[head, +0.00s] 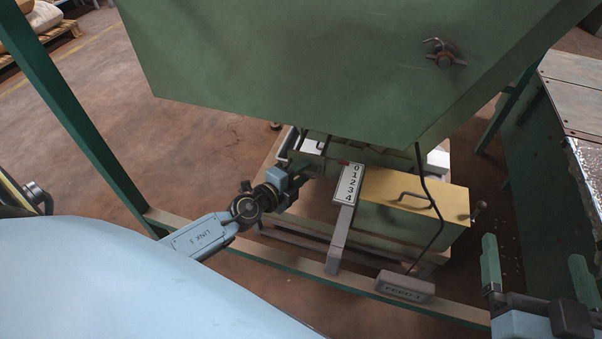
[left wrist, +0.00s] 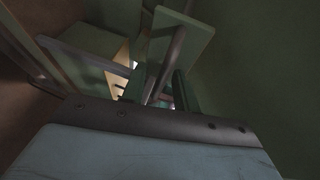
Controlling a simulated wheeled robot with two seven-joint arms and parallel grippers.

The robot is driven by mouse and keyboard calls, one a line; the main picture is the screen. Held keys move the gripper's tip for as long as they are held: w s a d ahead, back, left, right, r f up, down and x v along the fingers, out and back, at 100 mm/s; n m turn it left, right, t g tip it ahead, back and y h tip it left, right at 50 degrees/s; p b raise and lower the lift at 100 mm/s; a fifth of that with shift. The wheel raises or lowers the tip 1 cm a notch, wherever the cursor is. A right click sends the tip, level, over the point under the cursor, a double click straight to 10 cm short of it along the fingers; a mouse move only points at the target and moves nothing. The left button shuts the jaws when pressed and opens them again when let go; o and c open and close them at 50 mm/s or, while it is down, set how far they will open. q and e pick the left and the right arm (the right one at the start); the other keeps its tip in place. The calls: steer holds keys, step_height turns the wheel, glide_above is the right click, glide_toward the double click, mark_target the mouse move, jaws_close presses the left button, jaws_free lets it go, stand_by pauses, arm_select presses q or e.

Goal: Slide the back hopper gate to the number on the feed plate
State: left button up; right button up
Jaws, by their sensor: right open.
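A white scale plate (head: 349,184) with the digits 0 to 4 stands in the head view below the large green hopper (head: 300,70). A small red mark (head: 343,162) shows beside its 0 end. The grey feed plate (head: 405,288) hangs from a dark bent rod; its small lettering seems to read FEED 2. My left gripper (head: 308,168) is under the hopper, left of the scale, by the gate's bars. My right gripper (head: 535,265) is open and empty at the lower right.
A yellow-topped green box (head: 415,193) with a wire handle stands right of the scale. A green frame rail (head: 290,265) crosses in front, and a green post (head: 75,110) rises at left. A green bench (head: 570,150) stands at right.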

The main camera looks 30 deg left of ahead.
arm_select(q)
jaws_close()
steer(key=s, duration=0.2)
steer(key=shift+s+d, duration=0.25)
steer(key=shift+s, duration=0.05)
jaws_free()
stand_by(0.4)
